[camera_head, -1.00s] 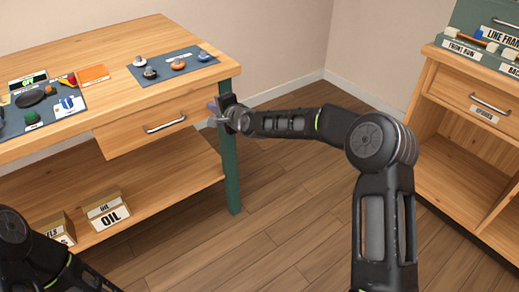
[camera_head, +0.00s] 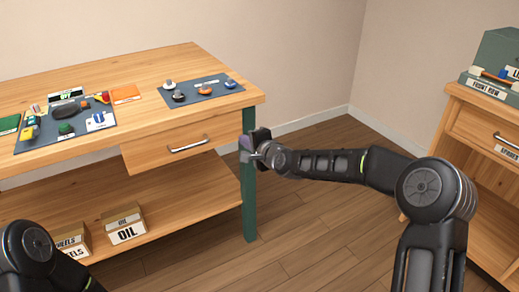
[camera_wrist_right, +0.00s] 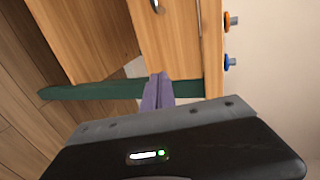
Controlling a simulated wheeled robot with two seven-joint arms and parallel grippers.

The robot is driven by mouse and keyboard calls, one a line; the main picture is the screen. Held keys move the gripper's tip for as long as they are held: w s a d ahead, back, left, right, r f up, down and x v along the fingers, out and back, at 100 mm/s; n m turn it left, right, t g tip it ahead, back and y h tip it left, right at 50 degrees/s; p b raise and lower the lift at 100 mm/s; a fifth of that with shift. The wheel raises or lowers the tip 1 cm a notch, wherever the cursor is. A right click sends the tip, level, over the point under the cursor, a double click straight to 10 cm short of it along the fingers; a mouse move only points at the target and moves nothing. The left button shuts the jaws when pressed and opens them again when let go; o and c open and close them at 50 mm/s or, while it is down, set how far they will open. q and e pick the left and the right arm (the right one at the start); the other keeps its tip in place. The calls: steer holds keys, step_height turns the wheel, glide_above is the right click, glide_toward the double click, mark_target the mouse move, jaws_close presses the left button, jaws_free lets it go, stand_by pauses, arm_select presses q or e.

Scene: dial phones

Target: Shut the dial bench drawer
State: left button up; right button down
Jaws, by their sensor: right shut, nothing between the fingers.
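The dial bench drawer (camera_head: 160,160) is a wooden front with a metal handle (camera_head: 188,145), under the right part of the bench top (camera_head: 150,95). It seems to stand slightly forward of the bench edge; I cannot tell how far. My right gripper (camera_head: 247,148) is to the right of the drawer, in front of the green leg (camera_head: 249,205). Its purple fingers (camera_wrist_right: 157,92) are shut and empty, apart from the handle. My left arm shows lower left, its gripper out of view.
Dark mats (camera_head: 222,94) with several small parts lie on the bench top. Boxes, one marked OIL (camera_head: 127,232), stand on the lower shelf (camera_head: 185,200). A wooden cabinet (camera_head: 470,130) stands at right. The floor between is clear.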

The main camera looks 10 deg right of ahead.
steer(key=v, duration=0.7)
